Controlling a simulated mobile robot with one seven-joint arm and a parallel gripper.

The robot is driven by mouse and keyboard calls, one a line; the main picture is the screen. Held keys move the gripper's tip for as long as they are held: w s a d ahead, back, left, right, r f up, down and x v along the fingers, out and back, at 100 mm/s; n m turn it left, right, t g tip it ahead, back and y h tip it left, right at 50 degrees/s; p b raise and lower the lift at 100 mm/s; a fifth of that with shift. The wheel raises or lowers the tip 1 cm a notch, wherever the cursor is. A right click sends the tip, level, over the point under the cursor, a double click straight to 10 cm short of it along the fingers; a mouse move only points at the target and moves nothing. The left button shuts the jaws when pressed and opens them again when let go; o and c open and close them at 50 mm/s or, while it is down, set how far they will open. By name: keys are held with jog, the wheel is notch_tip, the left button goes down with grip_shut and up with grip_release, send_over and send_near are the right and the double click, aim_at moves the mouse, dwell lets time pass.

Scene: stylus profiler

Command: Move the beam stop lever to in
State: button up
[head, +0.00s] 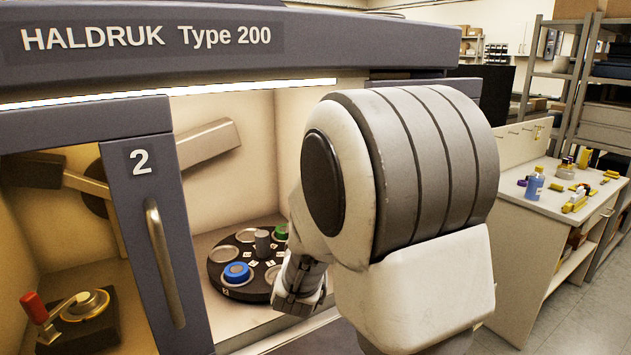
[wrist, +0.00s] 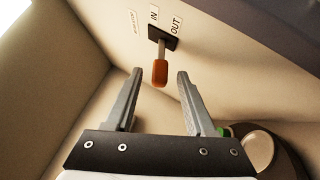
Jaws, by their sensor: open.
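The beam stop lever (wrist: 160,72) has an orange handle and shows in the upper middle of the wrist view. It sticks out of a small black plate (wrist: 165,38) on the cream wall. The words IN and OUT stand by the plate, IN to the left and OUT to the right; I cannot tell which one the lever is set to. My gripper (wrist: 157,75) is open and empty, with the handle appearing between its fingertips; contact is not visible. In the head view my gripper (head: 299,287) is inside the chamber, partly behind my arm, and the lever is hidden.
A dark round carousel (head: 232,288) with blue and green pieces sits on the chamber floor beside my gripper. A grey door (head: 140,200) marked 2 with a metal handle stands left. A red-knobbed lever (head: 34,308) is in the left bay. A cluttered bench (head: 540,196) stands right.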

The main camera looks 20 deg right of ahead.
jog(key=shift+x, duration=1.6)
grip_shut()
